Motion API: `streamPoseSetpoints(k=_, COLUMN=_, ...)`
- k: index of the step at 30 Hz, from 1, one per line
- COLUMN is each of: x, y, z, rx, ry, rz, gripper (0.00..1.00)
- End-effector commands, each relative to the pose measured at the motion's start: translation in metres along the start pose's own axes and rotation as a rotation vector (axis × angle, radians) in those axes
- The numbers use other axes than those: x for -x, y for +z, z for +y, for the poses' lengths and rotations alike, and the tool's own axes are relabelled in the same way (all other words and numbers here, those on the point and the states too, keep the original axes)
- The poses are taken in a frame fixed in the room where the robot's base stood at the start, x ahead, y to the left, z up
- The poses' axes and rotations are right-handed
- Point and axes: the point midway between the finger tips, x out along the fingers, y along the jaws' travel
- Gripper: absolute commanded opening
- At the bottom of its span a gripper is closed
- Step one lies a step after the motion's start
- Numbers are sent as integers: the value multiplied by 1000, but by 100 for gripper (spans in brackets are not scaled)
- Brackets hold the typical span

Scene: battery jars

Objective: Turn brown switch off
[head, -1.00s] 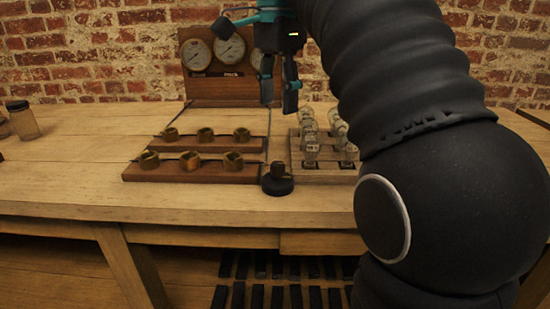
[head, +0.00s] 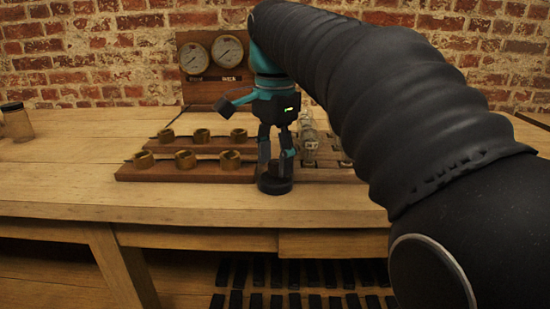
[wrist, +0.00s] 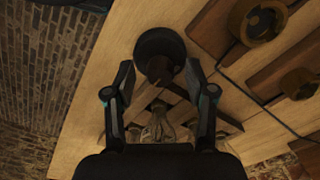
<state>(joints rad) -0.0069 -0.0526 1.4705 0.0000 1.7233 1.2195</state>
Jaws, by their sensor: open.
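The brown switch (head: 275,185) stands near the front edge of the table, with a round dark base and a brown knob on top. In the wrist view the switch (wrist: 160,45) is at the top middle, its brown knob pointing toward my gripper. My gripper (head: 276,160) points down over the switch in the head view, its fingers on either side of the knob and partly hiding it. In the wrist view my gripper (wrist: 160,72) is open, with the knob between its fingertips and no clear contact.
Wooden boards with several brass rings (head: 185,160) lie left of the switch. Glass jars (head: 309,150) stand in a wooden rack close behind on the right. A gauge panel (head: 212,62) stands at the back. A lidded jar (head: 17,122) is at the far left. The front table strip is clear.

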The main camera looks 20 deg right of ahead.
Motion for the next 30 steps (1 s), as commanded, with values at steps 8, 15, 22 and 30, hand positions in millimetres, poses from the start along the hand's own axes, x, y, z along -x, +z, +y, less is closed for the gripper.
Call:
streamPoseSetpoints(k=8, x=0, y=0, z=0, rx=0, ry=0, rz=0, gripper=22)
streamPoseSetpoints(k=15, x=0, y=0, z=0, rx=1, ry=1, rz=0, gripper=0)
streamPoseSetpoints(k=22, x=2, y=0, z=0, rx=42, ry=2, rz=-1, gripper=0)
streamPoseSetpoints(k=30, x=3, y=0, z=1, rx=209, ry=3, rz=-1, gripper=0)
